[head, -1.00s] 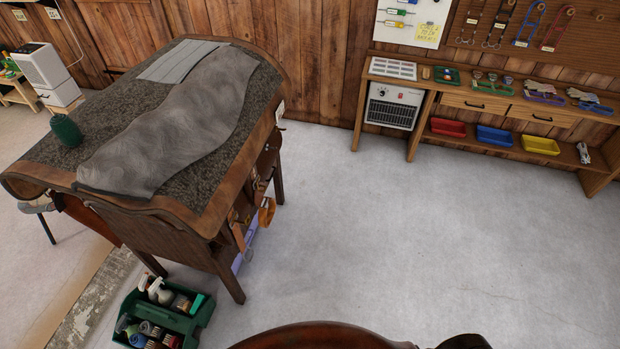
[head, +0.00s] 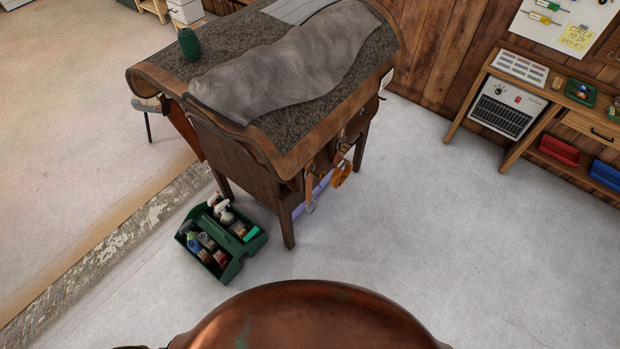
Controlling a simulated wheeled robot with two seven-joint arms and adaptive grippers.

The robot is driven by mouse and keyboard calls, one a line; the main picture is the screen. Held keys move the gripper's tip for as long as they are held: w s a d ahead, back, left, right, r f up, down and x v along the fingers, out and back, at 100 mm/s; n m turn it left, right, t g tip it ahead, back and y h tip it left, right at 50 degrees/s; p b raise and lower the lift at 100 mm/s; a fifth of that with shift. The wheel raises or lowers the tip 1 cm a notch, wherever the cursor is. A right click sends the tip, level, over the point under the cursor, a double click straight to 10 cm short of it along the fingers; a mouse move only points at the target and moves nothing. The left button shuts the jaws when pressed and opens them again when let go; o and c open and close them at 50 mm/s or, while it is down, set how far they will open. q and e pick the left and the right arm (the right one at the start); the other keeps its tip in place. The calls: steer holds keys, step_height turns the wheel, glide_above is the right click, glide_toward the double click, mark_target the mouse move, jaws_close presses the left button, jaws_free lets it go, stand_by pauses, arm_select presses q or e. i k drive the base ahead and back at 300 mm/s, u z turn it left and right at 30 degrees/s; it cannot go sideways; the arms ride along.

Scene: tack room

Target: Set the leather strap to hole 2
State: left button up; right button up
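Brown leather straps (head: 310,188) hang on the near right side of the wooden stand (head: 232,158). Metal fittings show near their tops. They are small in the head view, and I cannot tell which is the task's strap. Their holes and buckle settings cannot be made out. Neither of my grippers can be made out in the head view.
A grey cloth (head: 290,65) and a green bottle (head: 189,43) are on the stand. A green tote (head: 235,268) with bottles stands on the floor at its foot. A workbench (head: 480,78) with a heater (head: 504,108) is at the right. Floor between them is clear.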

mark_target(309, 180)
steer(key=u, duration=1.55)
steer(key=k, duration=1)
steer(key=z, duration=1.95)
steer(key=i, duration=0.5)
steer(key=z, duration=0.05)
